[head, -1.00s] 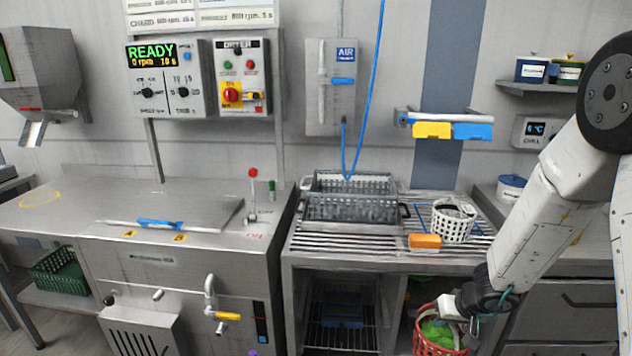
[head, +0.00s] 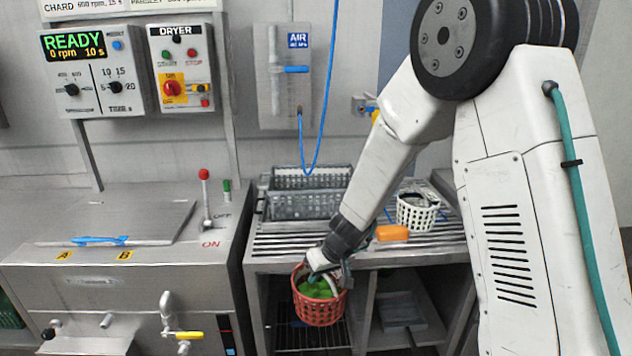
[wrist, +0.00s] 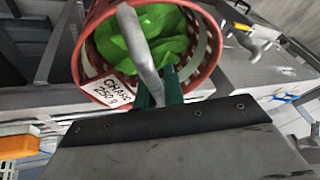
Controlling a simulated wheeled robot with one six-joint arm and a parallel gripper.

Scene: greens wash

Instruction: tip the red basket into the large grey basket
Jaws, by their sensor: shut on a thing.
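The red basket (head: 320,309) holds green leaves (head: 316,289) and hangs from my gripper (head: 322,268), in front of the slatted bench. It looks roughly upright in the head view. In the wrist view my gripper (wrist: 158,92) is shut on the handle of the red basket (wrist: 84,50), and a label reading chard shows on its side. The large grey basket (head: 306,206) stands on the slatted bench, behind and above the red basket. It is apart from my gripper, and its inside is only partly visible.
A white basket (head: 417,212) and an orange block (head: 392,233) stand on the bench, right of the grey basket. A blue air hose (head: 312,165) hangs behind the grey basket. A red-knobbed lever (head: 205,195) rises on the washer at the left.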

